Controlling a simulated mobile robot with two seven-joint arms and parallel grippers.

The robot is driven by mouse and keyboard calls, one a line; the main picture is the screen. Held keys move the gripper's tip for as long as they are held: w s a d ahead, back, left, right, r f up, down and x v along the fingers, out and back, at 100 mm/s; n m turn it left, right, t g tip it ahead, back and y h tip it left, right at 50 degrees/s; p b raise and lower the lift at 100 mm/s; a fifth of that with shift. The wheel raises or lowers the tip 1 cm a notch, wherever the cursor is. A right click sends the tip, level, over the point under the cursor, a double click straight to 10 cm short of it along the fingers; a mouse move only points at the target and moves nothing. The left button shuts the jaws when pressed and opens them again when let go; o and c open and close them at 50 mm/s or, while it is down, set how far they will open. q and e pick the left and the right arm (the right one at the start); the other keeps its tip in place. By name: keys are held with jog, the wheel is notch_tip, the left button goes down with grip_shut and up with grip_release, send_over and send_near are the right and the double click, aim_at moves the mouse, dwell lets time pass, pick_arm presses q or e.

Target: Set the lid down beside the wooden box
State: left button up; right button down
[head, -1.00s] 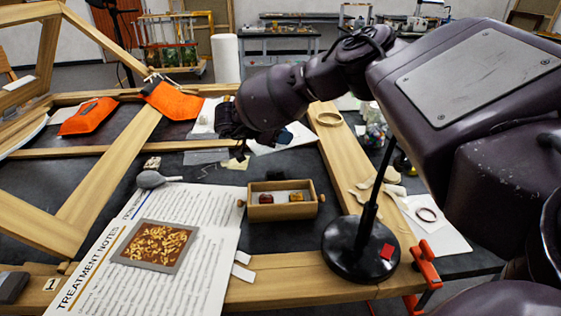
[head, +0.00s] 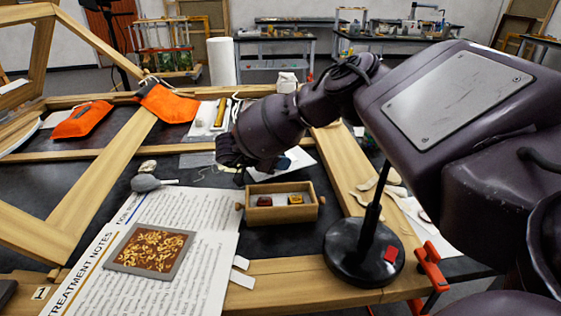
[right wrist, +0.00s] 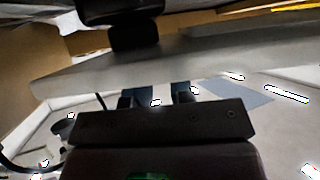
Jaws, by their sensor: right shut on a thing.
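The wooden box (head: 262,215) stands open on the dark table in the head view, with a dark red piece (head: 264,202) and an amber piece (head: 295,199) inside. My right gripper (head: 236,168) is above the table, just behind and left of the box. The arm and gripper hide most of what it holds, so the lid cannot be made out clearly in the head view. In the right wrist view a blurred pale slab (right wrist: 200,70) lies across the front of the gripper (right wrist: 155,92), which is shut; I cannot tell whether this slab is the lid. My left gripper is not in view.
A printed notes sheet (head: 195,265) with a gilt fragment (head: 150,248) lies left of the box. A black lamp base (head: 362,255) stands at its right. A grey bulb blower (head: 145,183) lies at left. Dark table left of the box is partly bare.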

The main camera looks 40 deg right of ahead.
jog(key=shift+f, duration=0.55)
jog(key=shift+s+f, duration=0.1)
jog(key=shift+f, duration=0.05)
jog(key=c, duration=1)
grip_release()
jog(key=shift+f, duration=0.15)
jog(key=shift+s+f, duration=0.1)
jog(key=shift+r, duration=0.3)
jog(key=v, duration=1.2)
jog(key=shift+r+p, duration=0.45)
jog(key=shift+r, duration=0.15)
